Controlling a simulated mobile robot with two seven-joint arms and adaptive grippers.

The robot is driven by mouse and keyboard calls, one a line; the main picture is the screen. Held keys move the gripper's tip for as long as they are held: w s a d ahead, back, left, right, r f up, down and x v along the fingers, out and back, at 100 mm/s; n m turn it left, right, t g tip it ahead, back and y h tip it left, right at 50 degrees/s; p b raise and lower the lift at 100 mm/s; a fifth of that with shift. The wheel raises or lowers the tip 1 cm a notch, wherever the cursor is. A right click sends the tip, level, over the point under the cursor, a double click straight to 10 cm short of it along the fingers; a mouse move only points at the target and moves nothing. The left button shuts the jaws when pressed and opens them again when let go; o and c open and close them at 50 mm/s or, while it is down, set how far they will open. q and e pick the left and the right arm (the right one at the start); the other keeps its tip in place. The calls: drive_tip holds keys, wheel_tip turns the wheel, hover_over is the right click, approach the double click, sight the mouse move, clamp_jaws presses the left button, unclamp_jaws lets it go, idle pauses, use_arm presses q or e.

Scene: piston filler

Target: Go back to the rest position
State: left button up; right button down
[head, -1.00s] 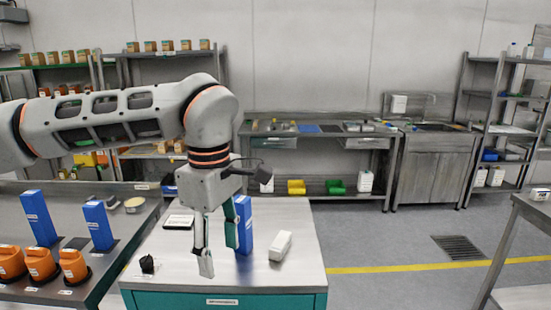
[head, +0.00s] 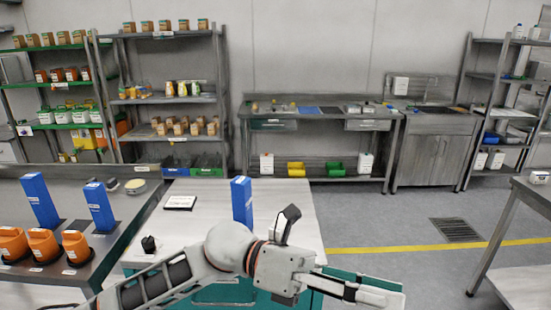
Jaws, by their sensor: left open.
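My left gripper (head: 388,288) is at the lower middle of the head view, past the front right corner of the small table. Its fingers point right, it is open, and nothing shows between them. My left arm comes in low from the bottom left and crosses in front of the small table (head: 196,220). A blue box (head: 241,200) stands upright on that table, behind and apart from the arm. The small white carton is not visible now; the arm covers that area. My right gripper is not in view.
Two blue boxes (head: 40,201) and several orange containers (head: 44,245) stand on the left counter. A black knob-like object (head: 149,244) and a tablet-like panel (head: 180,203) are on the small table. Grey floor (head: 375,215) is free to the right; a steel table (head: 535,200) stands at far right.

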use_arm(q)
drive_tip(key=w+a+n+t+h, duration=0.4)
drive_tip(key=w+n+t+h, duration=0.4)
drive_tip(key=n+t, duration=0.6)
drive_tip(key=w+a+f+n+t+y, duration=0.4)
drive_tip(key=a+f+n+t+y, duration=0.2)
drive_tip(key=f+n, duration=0.3)
drive_tip(key=w+a+f+n+t+y, duration=0.4)
drive_tip(key=a+f+n+t+y, duration=0.15)
drive_tip(key=n, duration=0.55)
drive_tip(key=s+a+f+n+g+y, duration=0.1)
drive_tip(key=a+f+n+y, duration=0.25)
drive_tip(key=f, duration=0.45)
drive_tip(key=s+a+f+n+y, duration=0.1)
drive_tip(key=a+f+n+y, duration=0.3)
drive_tip(key=f, duration=0.3)
drive_tip(key=s+a+f+n+g+y, duration=0.1)
drive_tip(key=s+a+f+n+g, duration=0.1)
drive_tip(key=s+a+f, duration=0.3)
drive_tip(key=s+a+f+n+g+y, duration=0.2)
drive_tip(key=s+a+f, duration=0.4)
drive_tip(key=s+f, duration=0.3)
wheel_tip(320, 180, down, 3)
drive_tip(key=shift+a+f+n+g, duration=0.1)
drive_tip(key=shift+a+n+g, duration=0.1)
drive_tip(key=shift+n+g, duration=0.55)
